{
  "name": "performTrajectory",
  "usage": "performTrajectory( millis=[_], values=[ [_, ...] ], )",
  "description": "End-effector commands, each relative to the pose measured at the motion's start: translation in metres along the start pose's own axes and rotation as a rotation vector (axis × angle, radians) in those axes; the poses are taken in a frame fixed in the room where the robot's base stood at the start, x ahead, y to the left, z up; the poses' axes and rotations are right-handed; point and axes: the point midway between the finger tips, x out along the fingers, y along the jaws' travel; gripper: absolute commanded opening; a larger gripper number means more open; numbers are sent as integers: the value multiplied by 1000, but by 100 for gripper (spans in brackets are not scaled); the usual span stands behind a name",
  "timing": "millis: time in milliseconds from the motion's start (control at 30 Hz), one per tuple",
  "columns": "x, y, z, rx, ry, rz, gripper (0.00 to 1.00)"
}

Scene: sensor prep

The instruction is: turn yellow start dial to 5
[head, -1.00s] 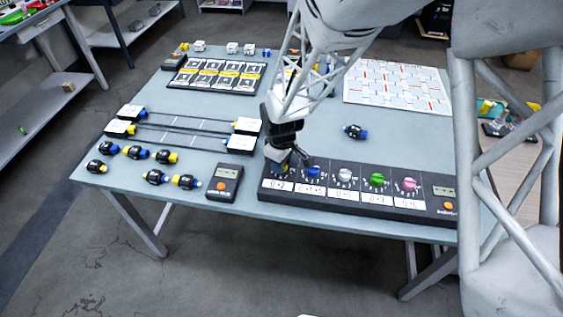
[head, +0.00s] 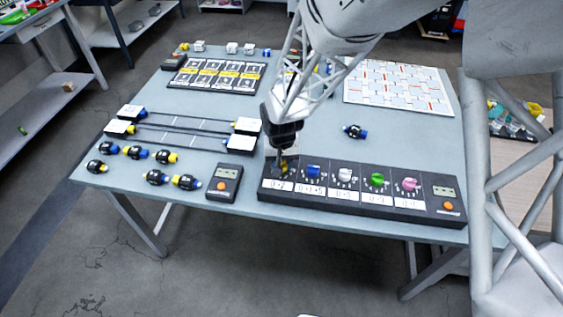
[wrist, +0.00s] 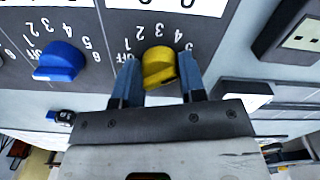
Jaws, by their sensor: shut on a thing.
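The yellow start dial (wrist: 158,66) is at the left end of the dark dial panel (head: 330,209), with numbers and OFF printed around it. In the wrist view my gripper (wrist: 157,82) has one blue-grey finger on each side of the dial, closed on its knob. In the head view my gripper (head: 281,160) comes down from above onto the panel's left end and mostly hides the yellow dial (head: 284,169). I cannot tell exactly which number the dial points to.
A blue dial (head: 313,171) sits beside it, then white (head: 345,174), green (head: 377,179) and pink (head: 409,184) dials. A handheld meter (head: 224,183) stands close to the panel's left. Several black connectors lie farther left. A loose connector (head: 355,131) lies behind the panel.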

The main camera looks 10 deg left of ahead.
Motion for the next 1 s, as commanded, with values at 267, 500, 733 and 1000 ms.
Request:
performTrajectory(
  millis=[267,500,733,1000],
  values=[
    [-1,0,-1,115,2,-1,14],
    [-1,0,-1,139,2,-1,14],
    [-1,0,-1,138,2,-1,14],
    [-1,0,0,137,1,0,63]
  ],
)
